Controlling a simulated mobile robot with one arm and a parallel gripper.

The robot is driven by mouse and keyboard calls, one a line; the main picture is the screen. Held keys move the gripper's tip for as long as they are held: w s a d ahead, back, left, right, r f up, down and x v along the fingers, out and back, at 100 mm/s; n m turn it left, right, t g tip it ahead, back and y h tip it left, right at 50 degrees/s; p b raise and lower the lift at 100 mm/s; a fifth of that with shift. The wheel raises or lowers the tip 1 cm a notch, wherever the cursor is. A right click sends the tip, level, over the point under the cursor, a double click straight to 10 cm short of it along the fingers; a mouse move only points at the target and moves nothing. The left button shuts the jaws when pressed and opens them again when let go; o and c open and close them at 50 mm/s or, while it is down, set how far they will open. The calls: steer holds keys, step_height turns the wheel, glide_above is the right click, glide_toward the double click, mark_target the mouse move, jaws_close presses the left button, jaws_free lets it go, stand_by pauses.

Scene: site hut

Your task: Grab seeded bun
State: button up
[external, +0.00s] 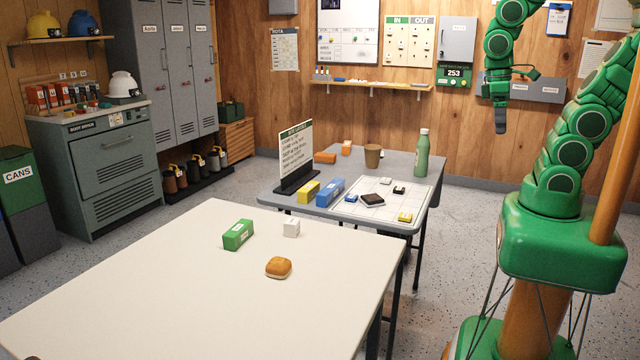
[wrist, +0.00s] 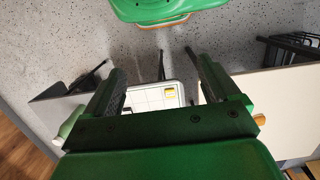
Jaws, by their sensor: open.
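The bun (external: 278,267) is golden brown and rounded. It lies on the cream table (external: 150,290) in the external view, right of the table's middle; seeds are too small to make out. My gripper (external: 501,125) hangs high at the upper right in the external view, well apart from the bun and beyond the grey table. In the wrist view my gripper (wrist: 157,68) has its two fingers spread with nothing held between them. A small orange-brown patch shows beside the right finger there; I cannot tell whether it is the bun.
A green box (external: 238,235) and a small white box (external: 291,228) lie behind the bun. The grey table (external: 400,165) behind holds a sign (external: 296,155), a green bottle (external: 422,155), a brown cup (external: 373,156) and several small blocks. The cream table's front and left are clear.

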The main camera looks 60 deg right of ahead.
steer(key=w+a+f, duration=0.1)
steer(key=w+a, duration=0.3)
steer(key=w, duration=0.6)
steer(key=w+a+f+t, duration=0.1)
steer(key=w+a, duration=0.3)
steer(key=w, duration=0.6)
steer(key=w+a+f, duration=0.1)
steer(key=w+a, duration=0.2)
steer(key=w, duration=0.8)
steer(key=n, duration=0.1)
glide_above(278, 260)
steer(key=shift+t, duration=0.4)
steer(key=f, duration=2)
steer(key=shift+d+f, duration=0.2)
steer(key=shift+d, duration=0.2)
steer(key=shift+a+f, duration=0.25)
steer(key=shift+f, duration=0.2)
steer(key=shift+a+f, duration=0.1)
steer(key=shift+f, duration=3.6)
steer(key=c, duration=1.2)
